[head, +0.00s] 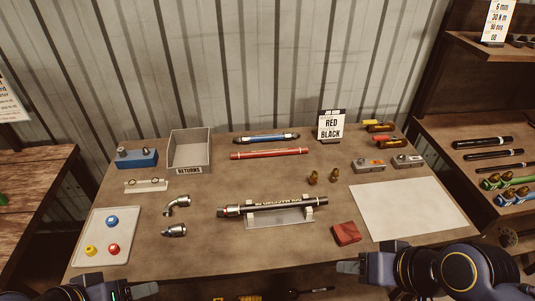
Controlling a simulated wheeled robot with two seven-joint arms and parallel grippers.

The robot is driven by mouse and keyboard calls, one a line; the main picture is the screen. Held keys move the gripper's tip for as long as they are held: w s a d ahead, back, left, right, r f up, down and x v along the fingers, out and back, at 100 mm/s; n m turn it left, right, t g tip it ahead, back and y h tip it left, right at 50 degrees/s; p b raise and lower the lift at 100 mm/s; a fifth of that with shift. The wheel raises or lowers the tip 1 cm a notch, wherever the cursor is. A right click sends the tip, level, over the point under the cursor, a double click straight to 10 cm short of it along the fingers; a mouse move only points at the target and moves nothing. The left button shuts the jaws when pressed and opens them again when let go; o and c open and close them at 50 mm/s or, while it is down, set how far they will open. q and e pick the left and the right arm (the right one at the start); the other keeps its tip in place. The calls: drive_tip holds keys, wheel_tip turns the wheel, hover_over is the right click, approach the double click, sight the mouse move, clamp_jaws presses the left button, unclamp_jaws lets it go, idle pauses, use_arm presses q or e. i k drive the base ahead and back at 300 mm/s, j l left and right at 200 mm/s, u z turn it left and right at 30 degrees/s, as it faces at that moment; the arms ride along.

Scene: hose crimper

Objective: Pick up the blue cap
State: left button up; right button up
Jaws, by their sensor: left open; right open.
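The blue cap (112,222) sits in the upper part of a pale tray (94,211) at the front left of the table. A yellow cap (91,251) and a red cap (112,248) lie in the same tray, below it. My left gripper (146,290) is at the bottom edge of the view, in front of the tray and to the right of it, open and apart from the caps. My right gripper (350,267) is open and empty at the table's front edge, far to the right of the tray.
Metal elbow fittings (177,204) lie right of the tray. A black hose (270,206) rests on a stand mid-table. A grey returns bin (189,150), blue block (136,158) and hoses stand at the back.

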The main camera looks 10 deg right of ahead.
sight(111, 222)
drive_tip(key=u, duration=1.25)
drive_tip(key=k+l+z, duration=0.15)
drive_tip(key=l+z, duration=0.45)
drive_tip(key=z, duration=0.25)
drive_tip(key=k+l+z, duration=0.1)
drive_tip(key=l+z, duration=0.3)
drive_tip(key=u, duration=1.6)
drive_tip(key=i+j, duration=0.85)
